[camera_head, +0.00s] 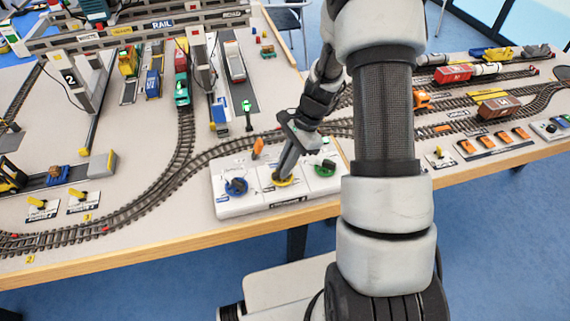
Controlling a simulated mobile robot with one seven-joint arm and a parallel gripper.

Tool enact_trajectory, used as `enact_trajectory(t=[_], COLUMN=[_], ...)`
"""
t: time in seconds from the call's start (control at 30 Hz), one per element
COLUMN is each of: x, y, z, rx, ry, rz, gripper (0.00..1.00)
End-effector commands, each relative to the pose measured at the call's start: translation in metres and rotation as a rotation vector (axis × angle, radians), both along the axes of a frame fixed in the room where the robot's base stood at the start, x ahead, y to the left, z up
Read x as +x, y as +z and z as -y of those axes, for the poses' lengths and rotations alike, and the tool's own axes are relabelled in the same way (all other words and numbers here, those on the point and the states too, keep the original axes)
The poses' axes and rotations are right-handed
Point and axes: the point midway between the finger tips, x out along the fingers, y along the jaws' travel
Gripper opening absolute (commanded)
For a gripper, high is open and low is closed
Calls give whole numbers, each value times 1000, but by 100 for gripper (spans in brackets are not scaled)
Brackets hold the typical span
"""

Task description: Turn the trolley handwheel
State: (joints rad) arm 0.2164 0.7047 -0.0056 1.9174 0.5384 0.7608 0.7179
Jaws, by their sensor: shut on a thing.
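A white control box (240,205) stands near the front edge of the table. It carries a blue handwheel (236,187) on the left, a yellow handwheel (281,180) in the middle and a green handwheel (325,169) on the right. My gripper (283,172) reaches down from above and is shut on the yellow handwheel, with its fingers hiding most of the wheel. The box's small labels are too small to read, so I cannot tell by text which wheel is the trolley's.
A green signal post (247,113) stands behind. Crane legs (204,70) and toy trucks stand farther back. Small yellow levers (83,196) sit at the front left.

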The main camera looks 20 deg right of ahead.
Motion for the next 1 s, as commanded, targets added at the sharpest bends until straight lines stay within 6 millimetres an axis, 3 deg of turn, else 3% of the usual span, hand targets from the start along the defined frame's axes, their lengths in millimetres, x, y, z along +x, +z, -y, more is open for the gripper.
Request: enact_trajectory(t=[0.6, 1.0], x=[5, 6], y=[1, 1], z=[-3, -3], rx=[0, 1], ry=[552, 738], rz=[2, 0], gripper=[0, 0])
